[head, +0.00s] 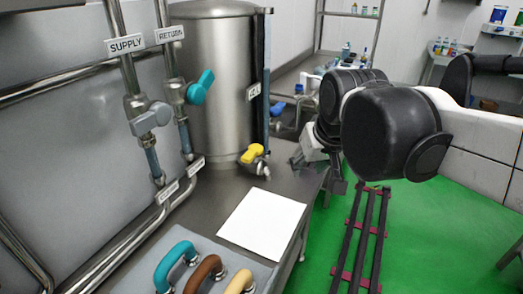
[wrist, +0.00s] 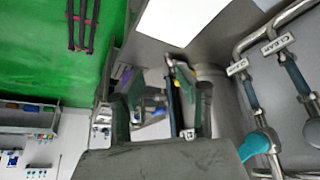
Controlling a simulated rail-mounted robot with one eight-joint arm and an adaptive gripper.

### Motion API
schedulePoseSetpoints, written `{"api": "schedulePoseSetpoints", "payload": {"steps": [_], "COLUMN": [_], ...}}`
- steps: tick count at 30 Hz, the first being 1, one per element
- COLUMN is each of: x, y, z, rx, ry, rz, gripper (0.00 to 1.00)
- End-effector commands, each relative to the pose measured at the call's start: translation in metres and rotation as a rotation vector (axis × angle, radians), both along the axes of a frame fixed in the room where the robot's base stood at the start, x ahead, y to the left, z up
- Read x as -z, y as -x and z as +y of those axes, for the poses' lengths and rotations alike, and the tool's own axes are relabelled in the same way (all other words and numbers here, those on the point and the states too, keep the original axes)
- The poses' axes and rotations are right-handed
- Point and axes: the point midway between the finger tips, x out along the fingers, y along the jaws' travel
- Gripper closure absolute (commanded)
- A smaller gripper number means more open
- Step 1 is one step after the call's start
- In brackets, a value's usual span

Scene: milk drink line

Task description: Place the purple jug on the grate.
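I cannot make out the purple jug in either view. A small purplish patch (wrist: 122,73) beyond the left finger in the wrist view is too small to identify. I cannot pick out the grate either. My gripper (wrist: 161,92) shows in the wrist view with its two dark fingers wide apart and nothing held between them. In the head view my gripper (head: 335,182) is at the counter's right edge, partly hidden behind my dark arm joint. The area behind that joint is hidden.
A steel tank (head: 215,90) with a yellow-handled tap (head: 252,153) stands on the counter (head: 213,192). A white sheet (head: 262,221) lies in front. Teal, brown and cream handles (head: 205,272) are nearest. Valved pipes (head: 150,118) line the left wall. A dark rail (head: 360,240) crosses the green floor.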

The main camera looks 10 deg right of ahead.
Motion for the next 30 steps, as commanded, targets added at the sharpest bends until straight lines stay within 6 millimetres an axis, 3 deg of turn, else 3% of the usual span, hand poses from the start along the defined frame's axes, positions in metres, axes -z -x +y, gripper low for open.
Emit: {"api": "schedulePoseSetpoints", "payload": {"steps": [1, 6, 12, 30], "x": [0.008, 0.032, 0.053, 0.066], "y": [0.016, 0.057, 0.083, 0.089], "z": [0.004, 0.013, 0.018, 0.019], "rx": [-0.004, -0.016, -0.023, -0.025], "ry": [-0.001, -0.006, -0.011, -0.012], "rz": [-0.017, -0.072, -0.113, -0.123], "gripper": [0.67, 0.67, 0.67, 0.67]}}
